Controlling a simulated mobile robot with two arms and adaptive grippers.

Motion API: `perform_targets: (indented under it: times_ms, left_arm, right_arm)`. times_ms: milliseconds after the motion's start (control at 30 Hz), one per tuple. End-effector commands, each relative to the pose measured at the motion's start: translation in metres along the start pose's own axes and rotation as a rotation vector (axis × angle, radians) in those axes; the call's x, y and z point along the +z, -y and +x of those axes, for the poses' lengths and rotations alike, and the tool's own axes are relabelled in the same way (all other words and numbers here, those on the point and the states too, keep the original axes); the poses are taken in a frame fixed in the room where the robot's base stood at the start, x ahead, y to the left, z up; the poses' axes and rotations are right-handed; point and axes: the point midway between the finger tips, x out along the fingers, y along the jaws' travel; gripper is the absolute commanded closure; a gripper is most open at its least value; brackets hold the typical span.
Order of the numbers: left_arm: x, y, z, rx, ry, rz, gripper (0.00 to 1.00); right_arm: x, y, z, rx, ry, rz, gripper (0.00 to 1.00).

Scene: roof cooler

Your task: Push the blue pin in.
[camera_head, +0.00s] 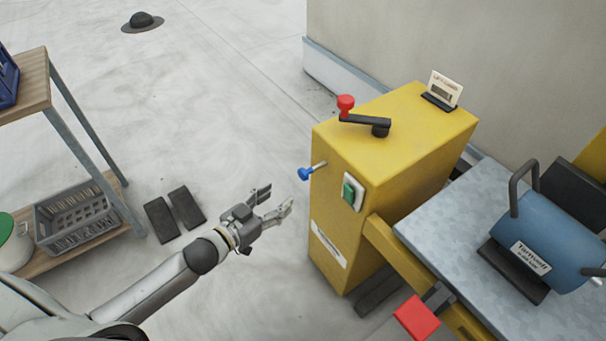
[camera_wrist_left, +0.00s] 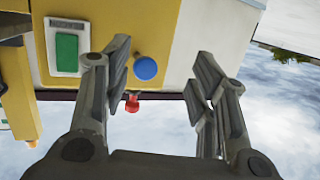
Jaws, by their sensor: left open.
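The blue pin (camera_head: 305,173) sticks out on a thin metal rod from the side of the yellow cabinet (camera_head: 337,220). In the left wrist view the round blue head of the pin (camera_wrist_left: 146,68) shows just right of my gripper's left finger, within the span between the fingers. My left gripper (camera_head: 276,200) is open and empty, to the left of the pin and a little lower in the head view, apart from it. In the left wrist view its two fingers (camera_wrist_left: 160,85) spread on either side. My right gripper is not in view.
A green switch (camera_head: 349,193) sits beside the pin on the cabinet, and a black crank with a red knob (camera_head: 346,104) is on top. A blue machine (camera_head: 545,240) stands on the grey table (camera_head: 425,215). A shelf with a grey basket (camera_head: 75,222) stands at left. Open floor lies between.

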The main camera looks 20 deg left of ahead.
Motion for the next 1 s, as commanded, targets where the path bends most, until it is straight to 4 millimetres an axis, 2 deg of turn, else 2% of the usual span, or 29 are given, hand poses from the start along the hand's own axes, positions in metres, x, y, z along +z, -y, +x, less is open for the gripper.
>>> perform_targets:
  times_ms: [33,100,200,400,567,1000]
  left_arm:
    - [-0.004,0.006,0.002,0.043,-0.039,0.013,0.47]
    - [-0.009,0.010,0.001,0.107,-0.091,0.014,0.47]
    - [-0.015,0.014,-0.002,0.187,-0.143,0.014,0.47]
    - [-0.021,0.017,-0.008,0.274,-0.188,0.011,0.47]
    - [-0.024,0.014,0.001,0.282,-0.196,0.009,0.47]
    - [-0.038,-0.007,0.072,0.280,-0.195,0.010,0.47]
  right_arm:
    - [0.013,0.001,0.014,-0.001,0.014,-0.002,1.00]
    - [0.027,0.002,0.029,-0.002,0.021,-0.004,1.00]
    - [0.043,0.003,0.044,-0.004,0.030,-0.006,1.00]
    - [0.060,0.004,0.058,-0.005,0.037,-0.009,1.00]
    - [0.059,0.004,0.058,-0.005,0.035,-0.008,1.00]
    - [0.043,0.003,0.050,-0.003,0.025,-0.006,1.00]
